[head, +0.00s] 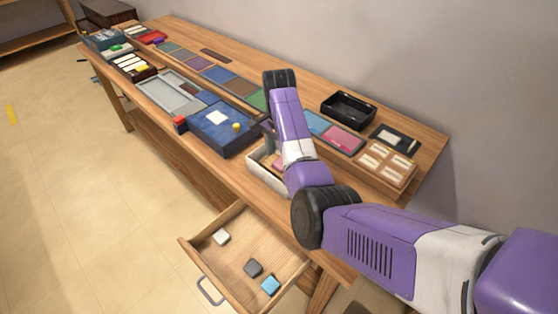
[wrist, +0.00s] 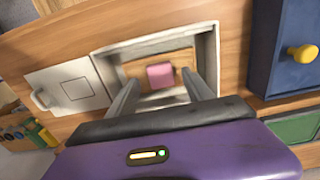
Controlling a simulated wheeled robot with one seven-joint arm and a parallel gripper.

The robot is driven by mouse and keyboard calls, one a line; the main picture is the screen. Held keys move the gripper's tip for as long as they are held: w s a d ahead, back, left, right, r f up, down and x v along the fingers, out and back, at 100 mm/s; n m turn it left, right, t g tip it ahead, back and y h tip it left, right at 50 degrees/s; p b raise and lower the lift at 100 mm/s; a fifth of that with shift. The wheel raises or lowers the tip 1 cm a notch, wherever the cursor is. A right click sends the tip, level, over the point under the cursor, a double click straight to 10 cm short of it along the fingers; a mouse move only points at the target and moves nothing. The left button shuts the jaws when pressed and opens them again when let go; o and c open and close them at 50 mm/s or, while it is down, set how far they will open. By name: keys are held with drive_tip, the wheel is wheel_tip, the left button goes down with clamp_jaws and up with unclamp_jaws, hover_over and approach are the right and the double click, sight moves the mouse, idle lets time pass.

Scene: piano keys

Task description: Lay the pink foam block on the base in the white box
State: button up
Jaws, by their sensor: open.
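The white box (wrist: 208,55) stands open on the table, and its near wall also shows in the head view (head: 258,179). Inside it is a brown wooden base (wrist: 133,69). The pink foam block (wrist: 160,75) appears to lie on this base, inside the box walls. A bit of pink shows beside my arm in the head view (head: 277,165). My gripper (wrist: 160,79) is open, with one finger to each side of the pink block in the wrist view. I cannot tell whether the fingers touch it. My arm hides the gripper and much of the box in the head view.
A blue box (head: 213,134) with a yellow knob (wrist: 302,53) stands beside the white box. A white panel with a handle (wrist: 62,88) lies on its other side. An open drawer (head: 215,262) below holds small blocks. A black tray (head: 347,108) sits at the back.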

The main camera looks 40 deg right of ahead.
sight(279, 164)
wheel_tip(279, 164, up, 9)
drive_tip(key=p, duration=0.1)
drive_tip(key=shift+f, duration=0.1)
idle(0.6)
